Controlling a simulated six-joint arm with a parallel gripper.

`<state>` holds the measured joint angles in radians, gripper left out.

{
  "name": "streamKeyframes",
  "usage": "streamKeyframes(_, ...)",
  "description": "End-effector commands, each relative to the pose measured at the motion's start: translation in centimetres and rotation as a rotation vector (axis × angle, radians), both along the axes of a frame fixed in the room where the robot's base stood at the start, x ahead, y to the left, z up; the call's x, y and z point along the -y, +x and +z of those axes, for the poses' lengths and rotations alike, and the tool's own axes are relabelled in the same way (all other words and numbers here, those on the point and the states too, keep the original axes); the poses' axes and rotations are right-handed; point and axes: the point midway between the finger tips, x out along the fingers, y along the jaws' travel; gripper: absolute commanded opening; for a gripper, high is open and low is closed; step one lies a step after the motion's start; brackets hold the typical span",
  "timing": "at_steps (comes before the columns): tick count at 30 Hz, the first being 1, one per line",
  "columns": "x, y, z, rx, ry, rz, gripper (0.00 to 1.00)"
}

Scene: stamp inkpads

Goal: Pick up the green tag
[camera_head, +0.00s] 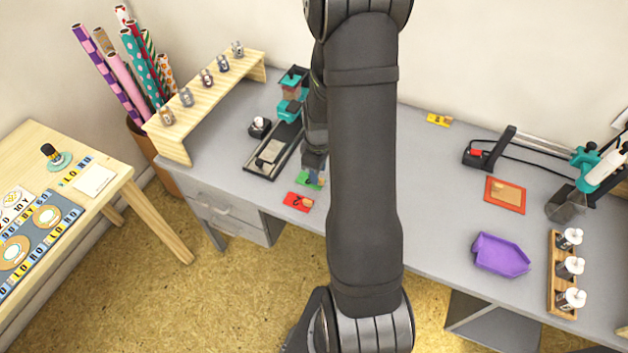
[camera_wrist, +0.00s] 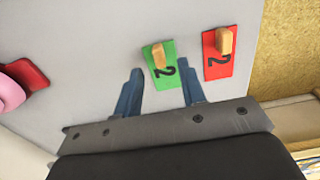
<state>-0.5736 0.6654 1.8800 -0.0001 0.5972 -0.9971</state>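The green tag (camera_wrist: 168,79) lies flat on the grey desk, with a black 2 and a small wooden block on it. It also shows in the head view (camera_head: 318,183), partly hidden behind my gripper (camera_head: 312,166). In the wrist view, the two blue fingers of my gripper (camera_wrist: 161,76) are apart, with the tag's lower part between and just beyond their tips. Nothing is held. Whether the fingertips are down at tag height is hard to tell.
A red tag (camera_wrist: 214,71) with a 2 and a wooden block lies right beside the green one, near the desk's front edge. A black-railed press (camera_head: 270,155) stands behind to the left. A yellow tag (camera_head: 439,120) lies farther back.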

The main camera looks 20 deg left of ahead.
Motion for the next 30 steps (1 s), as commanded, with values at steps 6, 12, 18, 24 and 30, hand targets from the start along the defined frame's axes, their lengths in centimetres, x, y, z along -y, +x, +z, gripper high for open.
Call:
streamKeyframes(6, 0.1, -0.1, -2.4, 0.0, -0.001, 0.0, 0.37)
streamKeyframes(12, 0.1, 0.0, -2.7, 0.003, 0.001, 0.0, 0.37)
streamKeyframes(18, 0.1, 0.0, -2.7, 0.003, 0.001, 0.0, 0.18)
streamKeyframes(24, 0.1, 0.0, -2.7, 0.003, 0.001, 0.0, 0.0)
streamKeyframes(30, 0.1, 0.0, -2.7, 0.003, 0.001, 0.0, 0.0)
